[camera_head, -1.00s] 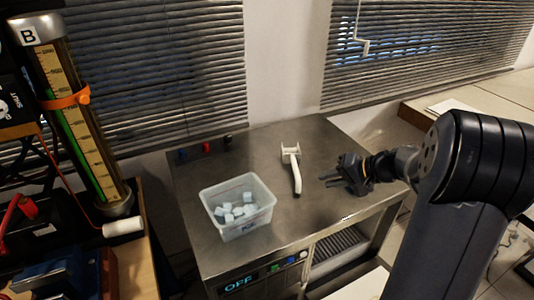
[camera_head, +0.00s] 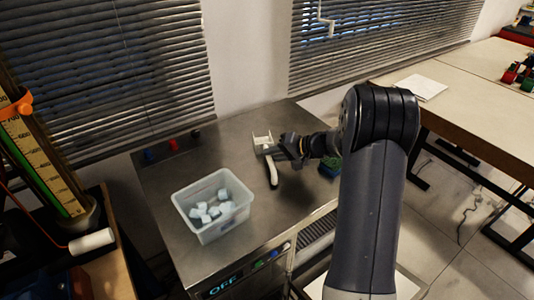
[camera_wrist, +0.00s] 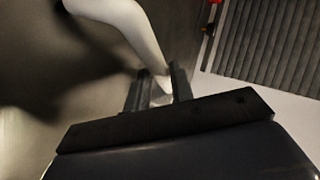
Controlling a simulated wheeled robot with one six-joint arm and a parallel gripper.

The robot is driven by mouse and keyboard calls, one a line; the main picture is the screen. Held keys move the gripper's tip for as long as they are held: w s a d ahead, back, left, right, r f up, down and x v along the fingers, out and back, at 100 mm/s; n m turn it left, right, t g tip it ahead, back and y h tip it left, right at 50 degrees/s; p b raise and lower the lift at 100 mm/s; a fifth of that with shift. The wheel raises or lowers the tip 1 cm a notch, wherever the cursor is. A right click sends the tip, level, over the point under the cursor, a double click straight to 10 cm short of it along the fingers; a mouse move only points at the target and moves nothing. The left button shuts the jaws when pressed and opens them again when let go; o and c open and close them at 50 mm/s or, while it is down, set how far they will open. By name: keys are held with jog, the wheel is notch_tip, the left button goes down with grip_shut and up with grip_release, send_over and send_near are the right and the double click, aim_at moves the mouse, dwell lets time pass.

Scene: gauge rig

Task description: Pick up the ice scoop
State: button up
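The white ice scoop (camera_head: 262,142) lies on the metal counter, its head toward the back and its handle (camera_head: 273,177) toward the front, dark near the end. My gripper (camera_head: 285,149) is at its right side, close to where the head meets the handle. In the wrist view, a white part of the scoop (camera_wrist: 138,38) runs down to the two dark fingers (camera_wrist: 157,82). The fingers stand apart, with the white part at the gap between their tips, nearer the right finger. I cannot tell whether they touch it.
A clear bin (camera_head: 212,205) of ice cubes stands left of the scoop on the counter (camera_head: 165,195). A green object (camera_head: 330,165) lies right of my gripper, partly hidden by my arm. Blinds hang behind. A wooden table (camera_head: 480,95) stands at the right.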

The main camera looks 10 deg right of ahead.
jog(key=shift+x, duration=1.3)
jog(key=shift+c, duration=0.5)
grip_shut()
